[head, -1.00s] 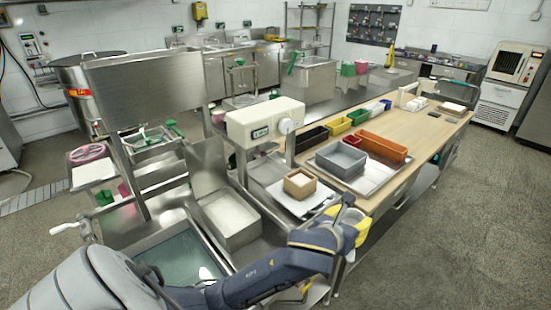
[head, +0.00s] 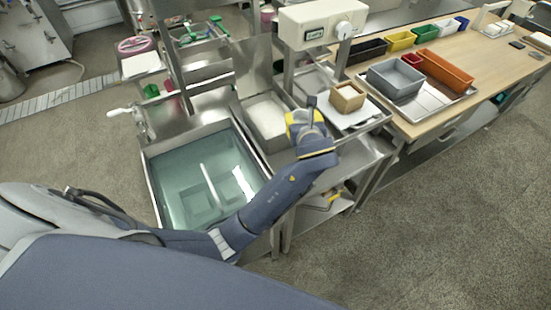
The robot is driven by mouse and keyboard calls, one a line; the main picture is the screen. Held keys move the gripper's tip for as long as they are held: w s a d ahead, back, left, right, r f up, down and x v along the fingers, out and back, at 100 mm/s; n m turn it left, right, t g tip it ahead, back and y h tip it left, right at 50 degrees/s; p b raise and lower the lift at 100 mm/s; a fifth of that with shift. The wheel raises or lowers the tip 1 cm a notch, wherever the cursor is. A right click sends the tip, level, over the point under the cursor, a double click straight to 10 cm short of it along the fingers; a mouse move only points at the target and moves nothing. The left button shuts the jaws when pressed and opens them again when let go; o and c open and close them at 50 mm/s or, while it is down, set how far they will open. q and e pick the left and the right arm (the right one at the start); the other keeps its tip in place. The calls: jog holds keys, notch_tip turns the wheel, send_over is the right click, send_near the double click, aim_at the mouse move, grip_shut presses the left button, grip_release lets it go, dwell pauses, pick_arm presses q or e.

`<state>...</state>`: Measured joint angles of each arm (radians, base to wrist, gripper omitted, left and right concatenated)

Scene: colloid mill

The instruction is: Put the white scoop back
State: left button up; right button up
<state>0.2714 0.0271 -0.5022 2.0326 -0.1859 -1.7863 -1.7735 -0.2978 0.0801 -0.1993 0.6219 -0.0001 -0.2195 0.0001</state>
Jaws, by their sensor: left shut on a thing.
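My left arm reaches in from the left, and its gripper (head: 310,103) is over the steel stand, beside the steel pan (head: 267,118) with a pale inside. It is close to the small tan box (head: 347,97). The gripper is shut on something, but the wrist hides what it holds. I cannot make out the white scoop in this view. My right gripper is not in view.
A steel sink (head: 200,180) with greenish liquid lies left of the arm. A white scale head (head: 322,24) stands behind the gripper. A grey bin (head: 395,79) and an orange bin (head: 446,69) sit on a steel tray at right. The floor at lower right is clear.

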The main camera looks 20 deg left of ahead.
pick_arm(q)
jog(key=shift+a+f, duration=0.1)
jog(key=shift+a, duration=0.3)
jog(key=shift+a+f, duration=0.2)
jog(key=shift+f, duration=0.05)
jog(key=shift+n, duration=0.3)
notch_tip(320, 180, down, 19)
jog(key=shift+f, duration=0.1)
jog(key=o, duration=1.1)
jog(key=shift+f, duration=0.1)
jog(key=shift+o, duration=0.2)
jog(key=v, duration=1.2)
jog(key=shift+d, duration=0.2)
